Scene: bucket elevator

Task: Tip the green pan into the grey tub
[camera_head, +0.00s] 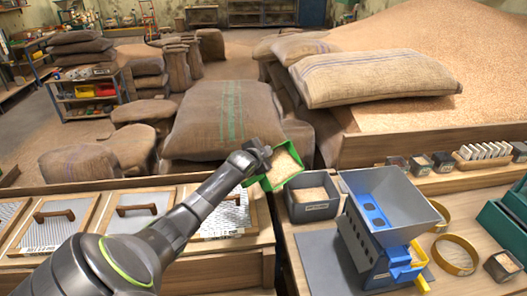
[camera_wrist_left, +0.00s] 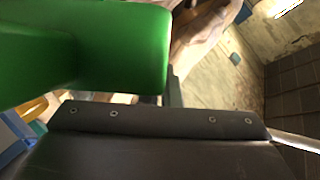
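The green pan (camera_head: 266,183) holds pale grain and is up in the air at the middle of the head view, turned somewhat toward the camera. My left gripper (camera_head: 258,158) is shut on its left side. In the left wrist view the green pan (camera_wrist_left: 90,55) fills the upper left, close to the dark gripper body; the fingertips are hidden. My right gripper is not in view.
A blue and grey machine with a wide hopper (camera_head: 397,196) stands right of the tub. Yellow rings (camera_head: 455,255) and small dark boxes lie further right. Wooden-framed trays (camera_head: 140,205) line the left bench. Sacks (camera_head: 225,120) and a grain heap are behind.

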